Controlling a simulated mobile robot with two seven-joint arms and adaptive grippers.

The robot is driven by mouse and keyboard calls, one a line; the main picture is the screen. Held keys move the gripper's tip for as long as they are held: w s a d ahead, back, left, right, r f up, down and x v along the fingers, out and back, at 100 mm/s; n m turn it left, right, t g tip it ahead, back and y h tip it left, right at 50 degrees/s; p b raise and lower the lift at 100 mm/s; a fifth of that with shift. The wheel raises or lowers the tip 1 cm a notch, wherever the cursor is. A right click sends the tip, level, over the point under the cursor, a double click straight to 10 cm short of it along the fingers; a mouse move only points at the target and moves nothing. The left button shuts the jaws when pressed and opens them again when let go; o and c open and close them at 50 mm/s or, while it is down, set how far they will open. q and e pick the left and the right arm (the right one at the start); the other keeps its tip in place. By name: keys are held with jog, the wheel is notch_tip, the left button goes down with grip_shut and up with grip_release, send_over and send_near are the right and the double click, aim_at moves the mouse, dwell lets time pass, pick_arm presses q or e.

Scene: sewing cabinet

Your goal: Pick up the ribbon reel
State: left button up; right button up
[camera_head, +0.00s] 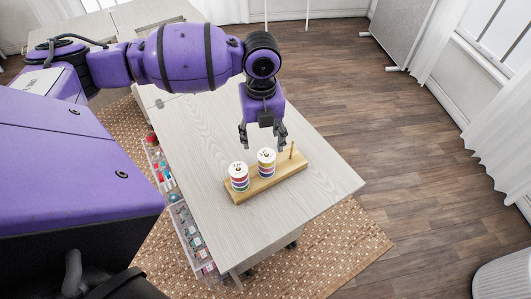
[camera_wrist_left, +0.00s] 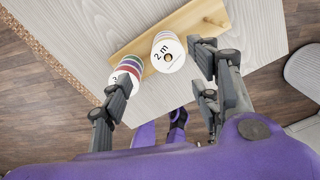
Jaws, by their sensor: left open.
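Two ribbon reels with white tops and striped sides stand on a wooden holder (camera_head: 283,184). The left reel (camera_head: 239,179) has red and dark bands; the right reel (camera_head: 266,163) has yellow and purple bands. An empty wooden peg (camera_head: 292,150) is at the holder's right end. My left gripper (camera_head: 263,141) points down, open and empty, beyond the right reel in the head view. In the left wrist view, the "2 m" reel (camera_wrist_left: 167,55) shows between and past the fingers, and the other reel (camera_wrist_left: 128,71) is partly hidden by the left finger. My right gripper is not seen.
The pale wood tabletop (camera_head: 205,130) is clear around the holder. Clear bins (camera_head: 185,225) with coloured items hang along its left side. A woven rug (camera_head: 345,240) lies below, and a grey rounded seat (camera_head: 505,275) stands at the lower right.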

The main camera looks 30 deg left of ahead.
aim_at(265, 154)
pick_arm(q)
jog(key=f, duration=0.2)
jog(key=shift+d+f, duration=0.25)
jog(key=shift+f, duration=0.1)
jog(key=f, duration=0.4)
jog(key=shift+w+d+f, duration=0.1)
jog(key=shift+w+f, duration=0.1)
jog(key=shift+f, duration=0.2)
jog(key=c, duration=1)
